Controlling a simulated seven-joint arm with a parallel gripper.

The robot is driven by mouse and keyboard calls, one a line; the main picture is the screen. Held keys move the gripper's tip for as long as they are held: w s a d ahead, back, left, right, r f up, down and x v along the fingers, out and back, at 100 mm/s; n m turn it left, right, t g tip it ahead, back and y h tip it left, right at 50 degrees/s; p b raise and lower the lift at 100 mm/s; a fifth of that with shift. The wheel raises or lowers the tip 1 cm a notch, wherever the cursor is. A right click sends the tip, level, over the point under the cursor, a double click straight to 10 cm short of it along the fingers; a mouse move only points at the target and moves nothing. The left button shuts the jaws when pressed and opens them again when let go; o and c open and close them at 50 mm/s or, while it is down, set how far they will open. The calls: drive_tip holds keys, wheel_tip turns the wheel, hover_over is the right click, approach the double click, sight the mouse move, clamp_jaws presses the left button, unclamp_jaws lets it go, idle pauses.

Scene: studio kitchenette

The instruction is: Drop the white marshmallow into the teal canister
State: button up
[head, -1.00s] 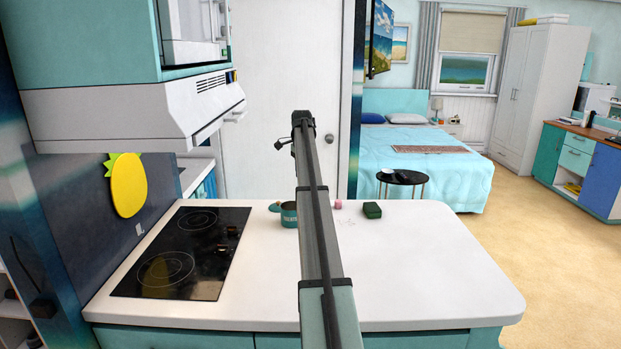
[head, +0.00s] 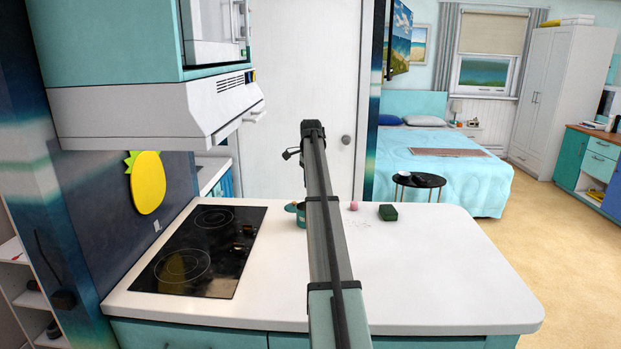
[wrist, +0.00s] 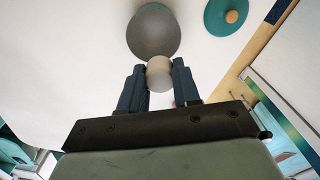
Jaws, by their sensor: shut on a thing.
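My gripper (wrist: 159,66) is shut on the white marshmallow (wrist: 159,77), which sits between its two dark fingertips in the wrist view. The teal canister shows in the wrist view as a round grey opening (wrist: 153,30) just beyond the fingertips, partly covered by the marshmallow in the picture. The height between them is hard to tell. In the head view the teal canister (head: 301,217) stands on the white counter, mostly hidden behind my arm. My gripper and the marshmallow are hidden in the head view.
A teal lid with an orange knob (wrist: 228,14) lies beside the canister. A small pink item (head: 353,205) and a dark green block (head: 388,212) are on the counter (head: 440,270) to the right. A black cooktop (head: 199,252) is at left. The counter's front right is clear.

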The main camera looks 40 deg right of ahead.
drive_tip(key=shift+f, duration=0.6)
drive_tip(key=o, duration=1.1)
drive_tip(key=shift+c, duration=0.2)
drive_tip(key=shift+r, duration=0.1)
wheel_tip(320, 180, up, 14)
drive_tip(key=shift+s, duration=0.1)
